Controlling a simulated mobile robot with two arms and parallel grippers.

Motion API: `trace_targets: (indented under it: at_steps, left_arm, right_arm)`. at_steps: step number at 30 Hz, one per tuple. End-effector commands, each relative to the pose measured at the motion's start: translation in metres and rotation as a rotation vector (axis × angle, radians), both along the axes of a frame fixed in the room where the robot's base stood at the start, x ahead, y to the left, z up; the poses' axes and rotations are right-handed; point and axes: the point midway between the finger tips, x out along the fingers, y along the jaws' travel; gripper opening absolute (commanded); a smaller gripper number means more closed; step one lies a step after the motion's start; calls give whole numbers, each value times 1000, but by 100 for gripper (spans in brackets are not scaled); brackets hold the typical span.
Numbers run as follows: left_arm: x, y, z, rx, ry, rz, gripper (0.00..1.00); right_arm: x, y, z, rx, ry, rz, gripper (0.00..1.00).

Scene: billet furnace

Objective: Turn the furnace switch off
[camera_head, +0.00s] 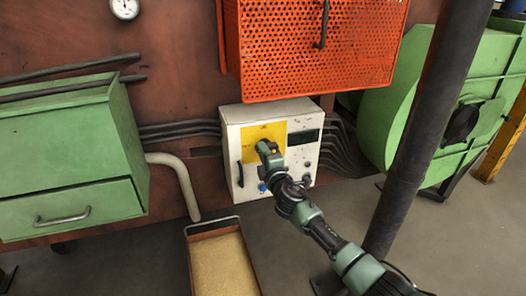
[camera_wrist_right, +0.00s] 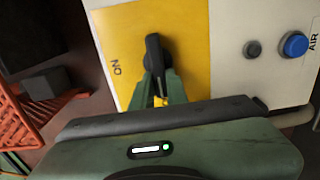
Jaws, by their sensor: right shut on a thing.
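The white control box (camera_head: 233,135) is mounted low on the brown furnace wall and carries a yellow plate (camera_head: 252,133). In the right wrist view the yellow plate (camera_wrist_right: 195,50) bears a black switch handle (camera_wrist_right: 154,50), lying upright in that picture. The sideways ON label (camera_wrist_right: 116,67) is left of the handle, not in line with it. My right gripper (camera_wrist_right: 160,92) is shut on the lower part of this handle. In the head view my right gripper (camera_head: 265,150) covers the switch. My left gripper is out of view.
An orange mesh guard (camera_head: 310,50) hangs above the box. A green drawer cabinet (camera_head: 65,160) is at left, a green blower housing (camera_head: 415,110) at right. A dark post (camera_head: 420,130) stands beside my right arm. A sand-filled tray (camera_head: 213,228) is below. A blue button (camera_wrist_right: 295,44) sits near the switch.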

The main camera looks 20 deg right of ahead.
Motion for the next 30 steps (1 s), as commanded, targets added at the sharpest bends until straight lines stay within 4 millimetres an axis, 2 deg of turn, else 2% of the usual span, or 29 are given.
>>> trace_targets:
  at_steps: [13,14,15,16,25,30]
  left_arm:
    - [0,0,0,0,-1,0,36]
    - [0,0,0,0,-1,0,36]
    - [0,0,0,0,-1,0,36]
    - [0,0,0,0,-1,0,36]
    - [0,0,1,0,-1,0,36]
    - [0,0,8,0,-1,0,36]
  right_arm:
    - [0,1,-2,-13,1,3,0]
    - [0,1,-2,-12,1,3,23]
    - [0,1,-2,-12,1,2,34]
    - [0,1,-2,-12,1,2,36]
    - [-1,0,-1,-10,1,1,36]
    - [-19,0,0,-9,2,3,36]
